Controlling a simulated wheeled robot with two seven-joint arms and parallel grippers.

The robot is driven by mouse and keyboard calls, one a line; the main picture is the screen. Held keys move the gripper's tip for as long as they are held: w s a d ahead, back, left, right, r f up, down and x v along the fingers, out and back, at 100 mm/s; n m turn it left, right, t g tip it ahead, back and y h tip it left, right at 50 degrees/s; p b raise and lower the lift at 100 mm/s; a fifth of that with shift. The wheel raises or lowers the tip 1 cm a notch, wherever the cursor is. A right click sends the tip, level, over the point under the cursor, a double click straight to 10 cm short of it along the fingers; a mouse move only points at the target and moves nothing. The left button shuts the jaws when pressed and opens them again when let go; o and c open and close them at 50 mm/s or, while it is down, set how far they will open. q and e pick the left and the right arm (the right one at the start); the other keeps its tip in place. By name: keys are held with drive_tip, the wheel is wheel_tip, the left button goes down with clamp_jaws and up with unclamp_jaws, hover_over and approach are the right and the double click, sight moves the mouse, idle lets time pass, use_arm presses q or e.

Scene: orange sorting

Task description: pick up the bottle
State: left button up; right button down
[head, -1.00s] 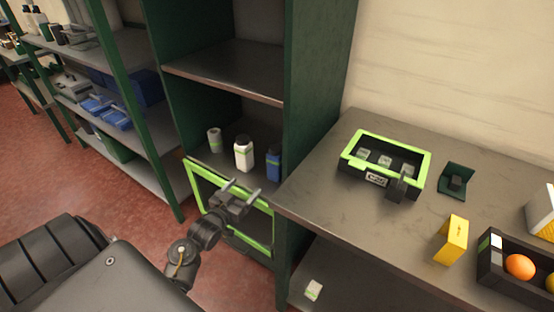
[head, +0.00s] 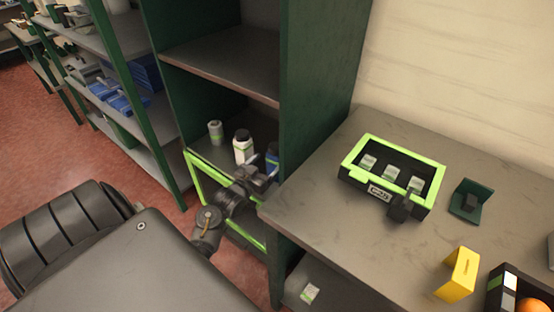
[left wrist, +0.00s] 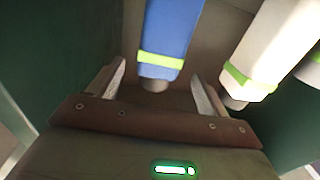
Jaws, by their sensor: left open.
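A blue bottle (head: 272,158) with a green band stands on the lower shelf of the green cabinet, at its right side, partly hidden by my gripper. A white bottle (head: 243,150) with a dark cap stands to its left. My left gripper (head: 262,170) is open at the shelf's front, close to the blue bottle. In the left wrist view the blue bottle (left wrist: 168,40) appears between the open fingers (left wrist: 160,76), with no contact that I can make out. The white bottle (left wrist: 275,45) is just right of the fingers there. My right gripper is not in view.
A grey-and-green can (head: 215,132) stands left of the white bottle. The cabinet's green side wall (head: 318,80) is close on the right. A bright green frame (head: 195,178) edges the cabinet's lower front. The worktop holds a green-rimmed crate (head: 430,174) and a yellow block (head: 459,275).

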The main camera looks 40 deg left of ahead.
sight(271, 158)
use_arm(q)
drive_tip(key=shift+w, duration=0.35)
drive_tip(key=shift+w+r, duration=0.1)
drive_tip(key=shift+w, duration=0.4)
drive_tip(key=w, duration=0.3)
drive_tip(key=shift+w+a, duration=0.2)
drive_tip(key=shift+w, duration=0.45)
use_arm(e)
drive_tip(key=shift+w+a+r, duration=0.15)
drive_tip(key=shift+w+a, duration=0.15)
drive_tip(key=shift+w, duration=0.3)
use_arm(q)
drive_tip(key=c, duration=1.2)
drive_tip(key=shift+c, duration=0.3)
